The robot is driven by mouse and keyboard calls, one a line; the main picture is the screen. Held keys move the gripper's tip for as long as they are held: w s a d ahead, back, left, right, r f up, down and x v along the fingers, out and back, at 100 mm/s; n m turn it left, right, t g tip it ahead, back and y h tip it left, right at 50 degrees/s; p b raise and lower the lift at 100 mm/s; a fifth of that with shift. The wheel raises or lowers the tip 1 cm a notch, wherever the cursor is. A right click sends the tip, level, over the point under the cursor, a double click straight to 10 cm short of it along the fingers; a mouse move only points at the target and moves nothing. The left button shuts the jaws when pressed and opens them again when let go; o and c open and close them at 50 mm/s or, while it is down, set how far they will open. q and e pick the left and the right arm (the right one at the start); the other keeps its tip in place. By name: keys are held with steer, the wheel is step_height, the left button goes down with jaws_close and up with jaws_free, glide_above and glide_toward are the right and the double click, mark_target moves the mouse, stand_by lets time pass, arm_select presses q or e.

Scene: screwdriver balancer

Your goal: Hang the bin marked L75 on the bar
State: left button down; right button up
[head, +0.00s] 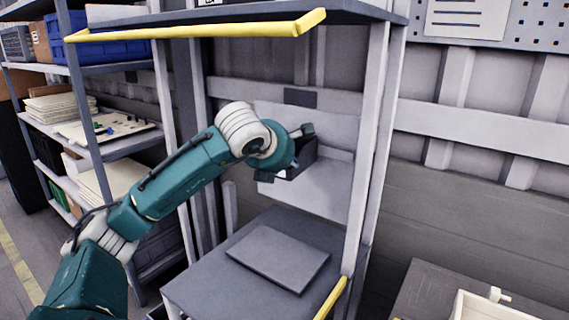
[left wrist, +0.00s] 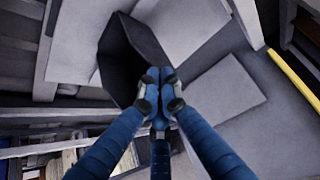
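A dark grey bin (head: 303,158) is at my left gripper (head: 290,155), in front of the light back panel of the grey workstation. Its marking is too small to read. In the left wrist view the fingers of my left gripper (left wrist: 160,85) come together on the edge of the dark bin (left wrist: 122,55), whose hollow inside shows. The bin is held above the work surface. A light horizontal rail (head: 335,103) crosses the back of the workstation, behind and above the bin; I cannot tell whether the bin touches it. My right gripper is not in view.
A yellow bar (head: 200,31) runs along the upper shelf's front edge. A flat grey plate (head: 278,257) lies on the workstation's surface (head: 205,285). Uprights (head: 368,150) stand on both sides. Shelves with a blue crate (head: 100,45) are at left. A pale tray (head: 490,305) is at lower right.

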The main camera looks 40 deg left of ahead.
arm_select(q)
steer(key=d+f, duration=0.2)
steer(key=shift+d+f+m+h, duration=0.2)
steer(key=shift+d+m+h, duration=0.1)
steer(key=shift+d+h, duration=0.1)
steer(key=shift+w+d+r, duration=0.2)
steer(key=shift+d+r, duration=0.05)
steer(key=shift+d, duration=0.3)
steer(key=c, duration=1.9)
jaws_free()
steer(key=shift+o, duration=0.2)
steer(key=shift+d, duration=0.15)
